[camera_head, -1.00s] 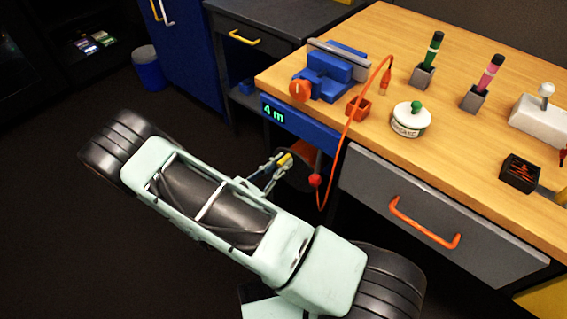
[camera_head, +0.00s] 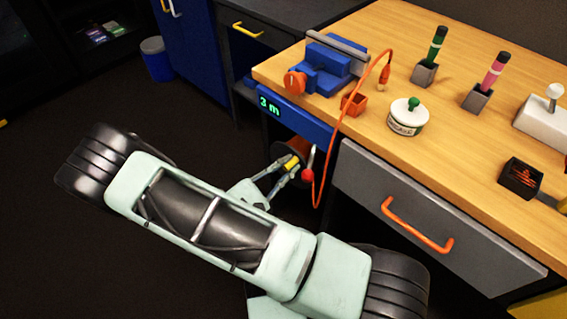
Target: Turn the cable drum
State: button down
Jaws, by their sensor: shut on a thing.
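The cable drum (camera_head: 311,152) sits under the bench at its left end, below the blue panel. It is dark with a reddish part, and my arm hides much of it. My gripper (camera_head: 290,164) is at the drum's front, shut on its yellow handle (camera_head: 291,161). The green display (camera_head: 269,105) on the blue panel reads 3 m.
A grey drawer with an orange handle (camera_head: 417,227) is right of the drum.

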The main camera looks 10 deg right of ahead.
aim_at(303, 169)
jog(key=m, duration=0.1)
jog(key=s+f+m, duration=0.1)
jog(key=shift+s+d+m+b, duration=0.1)
jog(key=shift+d+m+b, duration=0.2)
jog(key=shift+d+b, duration=0.05)
jog(key=shift+s+d+f+m+b, duration=0.2)
jog(key=shift+s+f+m+b, duration=0.1)
jog(key=shift+m, duration=0.6)
jog(key=shift+s+d+f+m+b, duration=0.15)
jog(key=shift+s+d+f+m, duration=0.1)
jog(key=shift+m, duration=0.65)
jog(key=c, duration=1.8)
grip_release()
jog(key=shift+c, duration=0.2)
jog(key=shift+a, duration=0.15)
jog(key=v, duration=1.1)
jog(key=shift+s+a, duration=0.25)
jog(key=shift+a, duration=0.05)
jog(key=shift+w, duration=0.1)
